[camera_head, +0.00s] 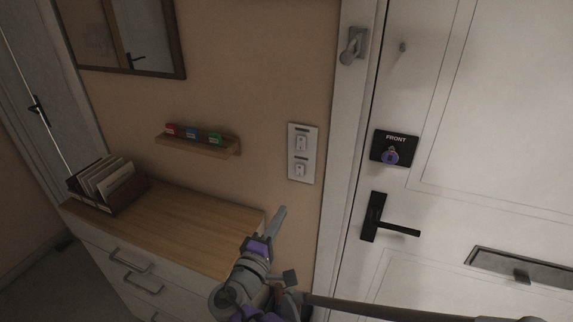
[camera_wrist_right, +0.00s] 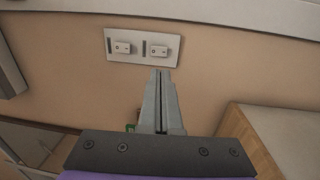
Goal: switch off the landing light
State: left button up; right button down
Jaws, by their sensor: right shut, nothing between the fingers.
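A white switch plate (camera_head: 302,153) with two rocker switches, one above the other, is on the tan wall just left of the door frame. Its upper switch (camera_head: 301,143) and lower switch (camera_head: 300,169) each have a dark label strip above them, too small to read. My right gripper (camera_head: 282,209) is shut and empty, below and left of the plate, apart from it. In the right wrist view the plate (camera_wrist_right: 143,46) lies sideways beyond the shut fingertips (camera_wrist_right: 159,72), with the right-hand switch (camera_wrist_right: 158,51) nearest them. My left gripper is not in view.
A wooden-topped drawer cabinet (camera_head: 195,222) stands left of the arm, with a letter box (camera_head: 106,187) on it. A small shelf (camera_head: 197,146) with coloured items juts from the wall. A white door (camera_head: 480,130) with a black handle (camera_head: 376,217) is at right.

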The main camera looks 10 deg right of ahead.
aim_at(300, 168)
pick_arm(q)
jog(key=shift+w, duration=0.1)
pick_arm(e)
jog(key=shift+w+a+r, duration=0.2)
jog(key=shift+a+r, duration=0.15)
jog(key=shift+a, duration=0.15)
jog(key=shift+s+d, duration=0.1)
jog(key=shift+s, duration=0.1)
jog(key=p+x, duration=0.1)
jog(key=x, duration=0.6)
jog(key=p+x, duration=0.1)
jog(key=x, duration=0.6)
jog(key=shift+w+r, duration=0.2)
jog(key=shift+r, duration=0.05)
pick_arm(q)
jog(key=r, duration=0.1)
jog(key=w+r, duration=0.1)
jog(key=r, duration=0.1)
